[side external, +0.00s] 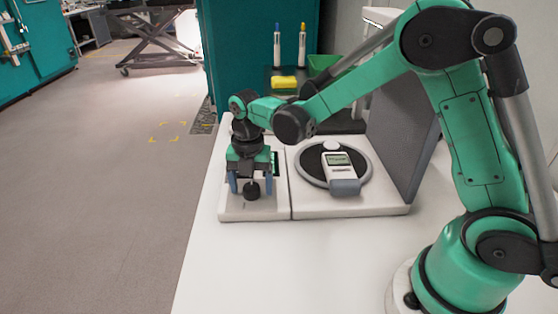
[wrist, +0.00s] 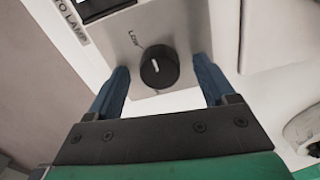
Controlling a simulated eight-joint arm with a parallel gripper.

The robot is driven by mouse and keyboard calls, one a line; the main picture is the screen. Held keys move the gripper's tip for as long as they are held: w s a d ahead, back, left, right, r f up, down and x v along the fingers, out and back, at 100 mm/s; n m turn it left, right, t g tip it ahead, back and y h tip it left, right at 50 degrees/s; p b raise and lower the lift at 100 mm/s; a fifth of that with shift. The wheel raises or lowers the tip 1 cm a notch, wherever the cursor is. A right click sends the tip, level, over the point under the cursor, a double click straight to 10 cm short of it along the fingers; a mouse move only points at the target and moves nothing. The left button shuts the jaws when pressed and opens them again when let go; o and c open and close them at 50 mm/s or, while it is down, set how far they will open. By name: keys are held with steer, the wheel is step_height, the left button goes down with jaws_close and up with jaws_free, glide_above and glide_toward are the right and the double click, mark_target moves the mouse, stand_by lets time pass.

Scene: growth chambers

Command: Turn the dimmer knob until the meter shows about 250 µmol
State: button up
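The black dimmer knob (wrist: 159,67) sits on a light panel marked "LOW" in the wrist view, with a white pointer line on its face. It also shows in the side external view (side external: 252,191) at the front of a white control box (side external: 230,210). My gripper (wrist: 160,85) is open, with its blue fingers on either side of the knob and a visible gap on each side. In the side external view, my gripper (side external: 251,187) points down over the knob. The light meter (side external: 341,166) lies on a black round disc (side external: 313,154); its green screen is too small to read.
A grey upright panel (side external: 405,130) stands right of the disc. A yellow sponge-like block (side external: 284,82), two upright bottles or pens (side external: 277,50) and a green bin (side external: 322,63) are behind the box. The white table (side external: 290,265) is clear in front.

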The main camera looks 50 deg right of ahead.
jaws_close()
